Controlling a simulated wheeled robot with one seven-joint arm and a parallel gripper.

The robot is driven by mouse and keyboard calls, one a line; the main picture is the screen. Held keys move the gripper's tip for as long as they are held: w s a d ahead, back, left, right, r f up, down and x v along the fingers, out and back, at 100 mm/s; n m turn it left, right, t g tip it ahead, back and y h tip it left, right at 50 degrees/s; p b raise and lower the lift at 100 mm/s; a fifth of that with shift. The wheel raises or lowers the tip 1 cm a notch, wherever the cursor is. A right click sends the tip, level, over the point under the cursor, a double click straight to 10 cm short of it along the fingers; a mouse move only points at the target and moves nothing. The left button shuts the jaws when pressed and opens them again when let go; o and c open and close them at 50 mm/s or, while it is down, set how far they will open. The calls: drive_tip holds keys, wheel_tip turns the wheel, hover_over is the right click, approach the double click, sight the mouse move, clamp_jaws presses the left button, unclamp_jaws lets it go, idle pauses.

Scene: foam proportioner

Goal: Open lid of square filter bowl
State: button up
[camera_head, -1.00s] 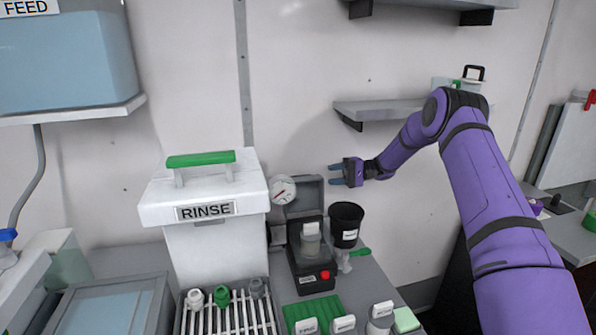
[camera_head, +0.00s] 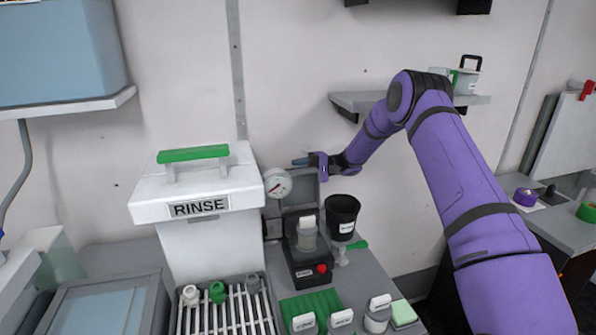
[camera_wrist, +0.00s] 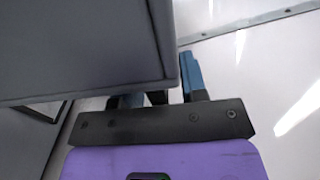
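The filter bowl's square grey lid (camera_head: 303,187) stands raised, roughly upright, behind the black unit that holds a clear cup. The bowl body below it is mostly hidden by that unit. My gripper (camera_head: 303,162) is at the lid's top right corner, its fingers pointing left. In the wrist view the lid (camera_wrist: 80,45) fills the upper left, close to the camera, and covers part of the fingers. The blue fingers show apart on either side of the lid's corner, so my gripper looks open. I cannot tell whether a finger touches the lid.
A round gauge (camera_head: 278,182) sits just left of the lid. The white RINSE box (camera_head: 200,240) stands farther left. A black cup (camera_head: 343,214) and the black unit (camera_head: 308,268) are in front. A wall shelf (camera_head: 365,100) hangs above right of my gripper.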

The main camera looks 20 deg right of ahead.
drive_tip(key=shift+a, duration=0.15)
drive_tip(key=shift+c, duration=0.2)
clamp_jaws()
drive_tip(key=shift+s+r+n, duration=0.6)
drive_tip(key=shift+s+r, duration=0.4)
drive_tip(key=shift+s, duration=0.15)
drive_tip(key=shift+o, duration=0.2)
unclamp_jaws()
